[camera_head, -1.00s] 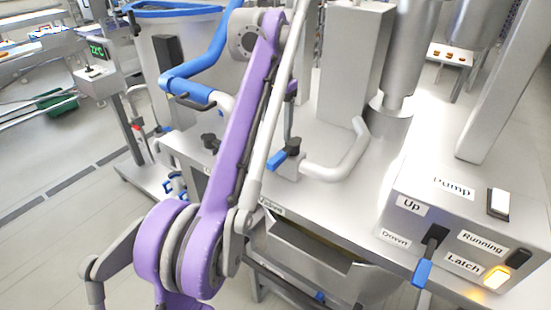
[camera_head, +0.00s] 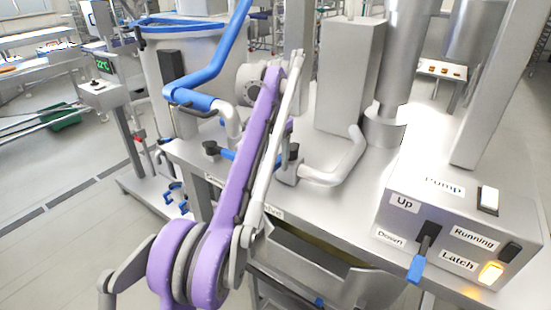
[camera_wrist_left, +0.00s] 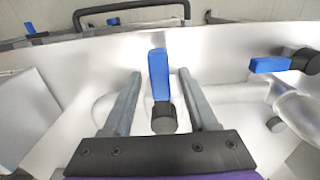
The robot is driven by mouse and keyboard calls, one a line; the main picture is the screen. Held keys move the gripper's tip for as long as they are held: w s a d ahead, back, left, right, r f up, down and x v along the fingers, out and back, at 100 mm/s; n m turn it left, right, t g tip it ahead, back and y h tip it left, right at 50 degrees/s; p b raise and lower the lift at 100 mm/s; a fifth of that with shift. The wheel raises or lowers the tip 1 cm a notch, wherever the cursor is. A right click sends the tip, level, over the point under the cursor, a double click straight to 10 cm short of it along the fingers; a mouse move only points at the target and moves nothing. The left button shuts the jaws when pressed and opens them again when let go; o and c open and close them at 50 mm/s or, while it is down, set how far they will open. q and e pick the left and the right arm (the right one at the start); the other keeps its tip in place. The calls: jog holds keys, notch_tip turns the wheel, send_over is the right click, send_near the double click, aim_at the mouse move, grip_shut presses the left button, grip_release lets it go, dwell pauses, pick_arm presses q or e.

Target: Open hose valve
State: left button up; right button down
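In the left wrist view, a blue lever (camera_wrist_left: 158,74) with a dark round knob (camera_wrist_left: 164,119) at its near end lies between the two fingers of my left gripper (camera_wrist_left: 161,76). The fingers are apart, with a gap on each side of the lever. A second blue lever (camera_wrist_left: 269,65) on a pipe fitting is at the right. In the head view, one blue lever (camera_head: 228,154) shows partly beside my purple left arm, next to a black knob (camera_head: 210,148). A second black knob (camera_head: 293,148) stands right of the arm. My arm hides the left gripper there. My right gripper is not seen.
A control box (camera_head: 450,225) with a blue-tipped switch lever (camera_head: 417,268) and a lit Latch button (camera_head: 491,273) stands at the right. A blue hose (camera_head: 215,80) arches at the left.

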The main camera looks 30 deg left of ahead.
pick_arm(q)
grip_shut()
dwell(1.2)
